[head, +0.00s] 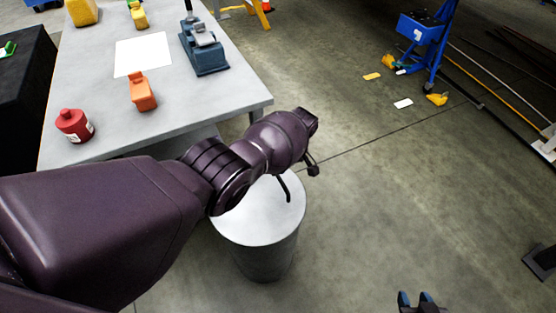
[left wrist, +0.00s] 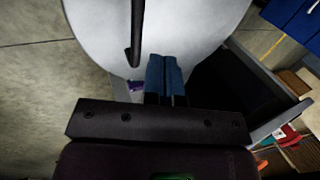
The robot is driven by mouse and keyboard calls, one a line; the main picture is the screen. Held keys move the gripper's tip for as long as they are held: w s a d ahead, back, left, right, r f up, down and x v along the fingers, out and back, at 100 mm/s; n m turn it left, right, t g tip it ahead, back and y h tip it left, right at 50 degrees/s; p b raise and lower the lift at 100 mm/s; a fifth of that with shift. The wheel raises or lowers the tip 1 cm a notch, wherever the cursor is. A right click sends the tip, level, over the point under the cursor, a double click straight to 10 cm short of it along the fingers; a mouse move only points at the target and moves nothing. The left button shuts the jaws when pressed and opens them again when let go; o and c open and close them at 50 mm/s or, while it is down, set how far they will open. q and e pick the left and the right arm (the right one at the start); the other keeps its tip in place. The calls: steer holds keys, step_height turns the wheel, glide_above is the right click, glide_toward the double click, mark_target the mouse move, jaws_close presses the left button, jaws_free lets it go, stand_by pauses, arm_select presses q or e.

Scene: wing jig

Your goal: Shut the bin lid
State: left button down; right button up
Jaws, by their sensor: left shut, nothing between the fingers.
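The bin (head: 265,262) is a grey cylinder on the floor beside the table. Its round pale grey lid (head: 250,222) appears to lie across the top, with no opening visible from above; my left arm hides its far left part. A dark bar-like handle (head: 288,191) shows on the lid, and also in the left wrist view (left wrist: 137,35). My left gripper's blue fingers (left wrist: 165,75) are together and empty, over the lid's edge in that view; whether they touch it I cannot tell. My right gripper (head: 415,300) is at the bottom edge, fingertips apart and empty.
The grey table (head: 110,105) holds a red bottle (head: 74,125), an orange item (head: 141,92), a white sheet (head: 143,54) and a dark blue tool (head: 204,52). A blue stand (head: 427,40) is at the far right. The floor right of the bin is clear.

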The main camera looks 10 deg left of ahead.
mark_target(286, 174)
arm_select(q)
steer(key=f, duration=0.1)
steer(key=d+f+b, duration=0.1)
steer(key=f, duration=0.1)
steer(key=w+f+b, duration=0.1)
steer(key=shift+d+f, duration=0.3)
steer(key=shift+f, duration=0.05)
steer(key=shift+d+f+b, duration=0.1)
steer(key=shift+f+b, duration=0.15)
steer(key=shift+b, duration=0.15)
steer(key=shift+w, duration=0.1)
